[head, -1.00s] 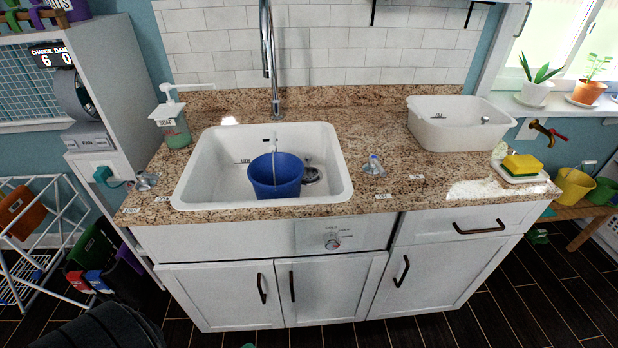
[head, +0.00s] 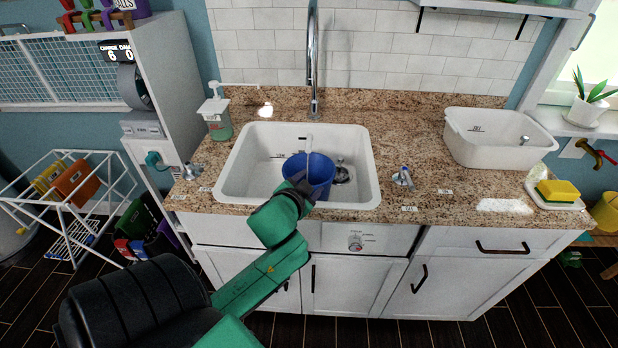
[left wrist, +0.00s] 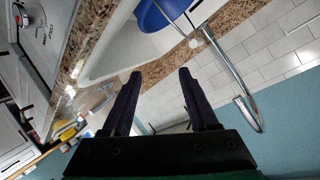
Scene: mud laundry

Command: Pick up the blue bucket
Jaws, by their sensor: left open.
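The blue bucket (head: 308,176) stands in the white sink basin (head: 250,165), with a pale handle rising above its rim. My left arm reaches in from below, and its left gripper (head: 300,184) is in front of the bucket's near left side, hiding part of it. In the left wrist view my left gripper (left wrist: 159,75) is open, with nothing between its two dark fingers. There the bucket (left wrist: 163,14) shows at the top edge, beyond the fingertips. Whether the gripper touches the bucket cannot be told. My right gripper is not in view.
A tall chrome faucet (head: 313,60) rises behind the sink. A soap dispenser (head: 216,118) stands at the counter's left. A white tub (head: 497,140) and a yellow sponge (head: 558,190) are at the right. The granite counter (head: 410,160) has free room between sink and tub.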

